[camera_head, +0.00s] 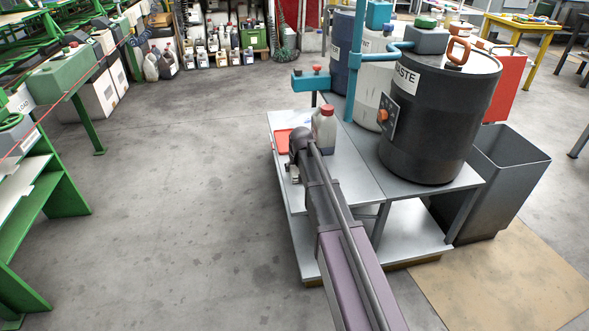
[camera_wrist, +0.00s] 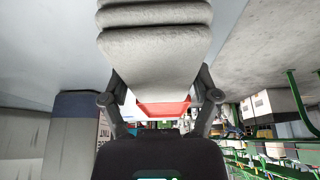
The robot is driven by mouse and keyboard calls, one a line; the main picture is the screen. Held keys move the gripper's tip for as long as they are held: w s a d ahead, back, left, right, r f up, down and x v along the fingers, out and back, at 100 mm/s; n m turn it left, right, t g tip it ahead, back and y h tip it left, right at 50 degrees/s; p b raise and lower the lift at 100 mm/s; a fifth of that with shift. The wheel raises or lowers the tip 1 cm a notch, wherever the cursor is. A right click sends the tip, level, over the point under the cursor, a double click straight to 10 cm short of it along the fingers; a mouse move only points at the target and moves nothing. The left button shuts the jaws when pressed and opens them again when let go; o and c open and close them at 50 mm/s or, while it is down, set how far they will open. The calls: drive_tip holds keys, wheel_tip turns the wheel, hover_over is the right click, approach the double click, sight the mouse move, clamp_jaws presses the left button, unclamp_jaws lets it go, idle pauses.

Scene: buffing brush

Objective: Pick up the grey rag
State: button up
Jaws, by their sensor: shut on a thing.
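The grey rag (camera_wrist: 155,50) is a folded, layered bundle at the top middle of the wrist view. My gripper (camera_wrist: 161,82) has a finger on either side of the rag and is shut on it; the fingertips are partly hidden by the rag. In the head view my gripper (camera_head: 294,172) is low over the left part of the grey metal table (camera_head: 350,172), mostly hidden by my arm. I cannot pick out the rag clearly there, nor tell whether it touches the table.
A red tray (camera_head: 282,141) lies on the table just beyond my gripper. A black waste drum (camera_head: 440,120) stands on the right side. Open floor (camera_head: 180,190) lies to the left.

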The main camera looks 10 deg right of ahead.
drive_tip(key=shift+r+p, duration=1.6)
drive_tip(key=shift+r, duration=0.15)
drive_tip(key=s, duration=0.5)
drive_tip(key=s+d+r+p, duration=0.1)
drive_tip(key=s, duration=0.4)
drive_tip(key=s+d, duration=0.1)
drive_tip(key=s, duration=0.5)
drive_tip(key=shift+d+r+p, duration=0.1)
drive_tip(key=shift+r+p, duration=0.25)
drive_tip(key=o, duration=0.5)
drive_tip(key=shift+c, duration=0.2)
drive_tip(key=c, duration=0.3)
